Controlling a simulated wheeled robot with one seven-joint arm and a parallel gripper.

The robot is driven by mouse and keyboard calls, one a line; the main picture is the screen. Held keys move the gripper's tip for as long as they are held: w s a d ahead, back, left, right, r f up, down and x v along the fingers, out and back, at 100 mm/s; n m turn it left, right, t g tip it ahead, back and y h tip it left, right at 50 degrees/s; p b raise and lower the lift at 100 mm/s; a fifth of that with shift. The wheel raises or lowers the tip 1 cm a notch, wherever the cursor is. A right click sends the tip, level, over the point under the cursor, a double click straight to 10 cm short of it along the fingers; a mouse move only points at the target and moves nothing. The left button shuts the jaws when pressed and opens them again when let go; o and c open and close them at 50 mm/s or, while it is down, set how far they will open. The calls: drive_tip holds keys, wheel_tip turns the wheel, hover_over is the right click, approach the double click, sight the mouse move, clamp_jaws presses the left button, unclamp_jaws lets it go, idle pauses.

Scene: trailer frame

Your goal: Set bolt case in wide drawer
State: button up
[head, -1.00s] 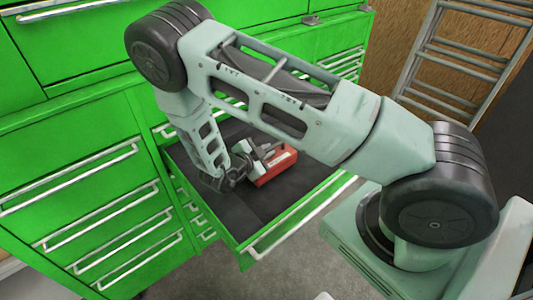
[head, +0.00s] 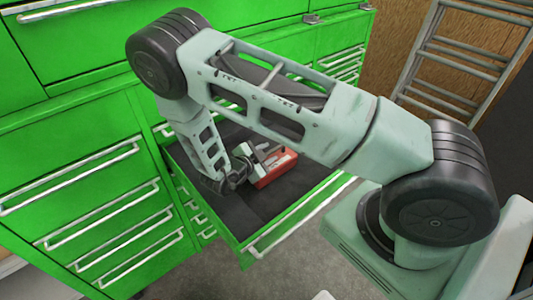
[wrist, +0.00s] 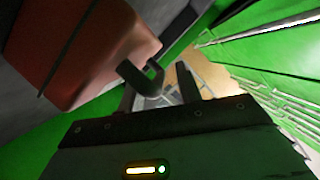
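The bolt case (head: 277,174), a red box with a grey part on top, is in the wide drawer (head: 308,205). The drawer is pulled out and has a dark floor. In the head view the case looks lower and flatter on that floor. My gripper (head: 257,160) is at the left side of the case, partly hidden by my arm. In the wrist view the case (wrist: 80,50) fills the upper left. My gripper's two fingers (wrist: 157,92) stand apart there, with a dark bent piece, perhaps the case's handle, near the left finger. I see no firm hold.
Green cabinets with closed drawers (head: 90,205) stand to the left and behind. A metal ladder (head: 465,55) leans at the upper right. Bare drawer floor shows around the case.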

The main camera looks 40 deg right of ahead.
drive_tip(key=b+v, duration=0.2)
drive_tip(key=v, duration=0.5)
drive_tip(key=shift+a+r, duration=0.1)
drive_tip(key=shift+a, duration=0.05)
